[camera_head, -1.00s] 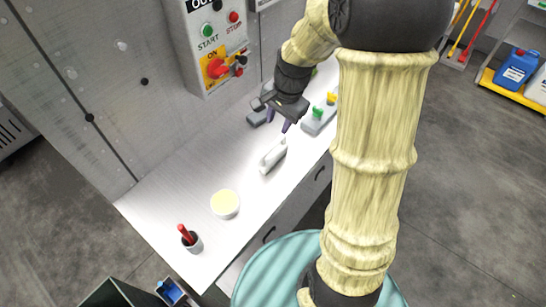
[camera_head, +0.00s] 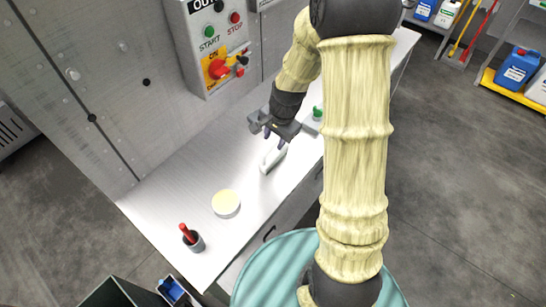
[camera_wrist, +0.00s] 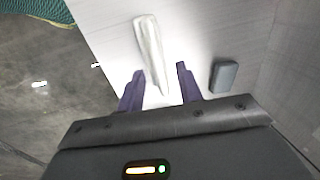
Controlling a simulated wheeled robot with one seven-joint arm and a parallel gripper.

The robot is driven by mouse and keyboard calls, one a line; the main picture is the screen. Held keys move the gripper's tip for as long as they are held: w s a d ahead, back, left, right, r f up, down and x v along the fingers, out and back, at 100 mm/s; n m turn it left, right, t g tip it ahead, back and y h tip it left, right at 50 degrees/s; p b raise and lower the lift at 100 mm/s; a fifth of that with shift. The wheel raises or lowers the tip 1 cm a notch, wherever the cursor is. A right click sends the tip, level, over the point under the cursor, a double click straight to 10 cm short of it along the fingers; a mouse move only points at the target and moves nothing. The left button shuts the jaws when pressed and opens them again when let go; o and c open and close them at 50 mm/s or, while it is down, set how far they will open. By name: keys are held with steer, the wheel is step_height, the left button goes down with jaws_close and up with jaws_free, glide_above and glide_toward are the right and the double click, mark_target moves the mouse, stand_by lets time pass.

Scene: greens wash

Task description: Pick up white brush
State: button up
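The white brush (camera_head: 273,157) lies on the white worktop (camera_head: 170,195), near its middle in the head view. In the wrist view the brush (camera_wrist: 149,40) is long and pale, with its narrower end pointing towards my gripper. My gripper (camera_head: 275,139) is close to the brush's upper end in the head view. In the wrist view my gripper (camera_wrist: 159,75) has its two purple fingers apart, and the narrow end of the brush shows between them. Nothing is gripped. I cannot tell the height of the fingertips above the brush.
A white bowl (camera_head: 226,203) and a dark cup with a red-handled tool (camera_head: 194,241) stand towards the near end. A green-knobbed item (camera_head: 317,113) is partly hidden by my arm. A grey block (camera_wrist: 223,76) lies right of the fingers. A control panel (camera_head: 213,45) is on the wall.

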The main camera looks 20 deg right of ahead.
mark_target(274, 145)
steer(key=shift+w+a+f+p, duration=0.1)
steer(key=shift+w+f+p, duration=0.15)
steer(key=shift+f, duration=0.95)
steer(key=shift+w+f+p, duration=0.1)
steer(key=shift+f+p, duration=0.15)
steer(key=shift+f, duration=0.9)
steer(key=shift+c, duration=0.5)
jaws_close()
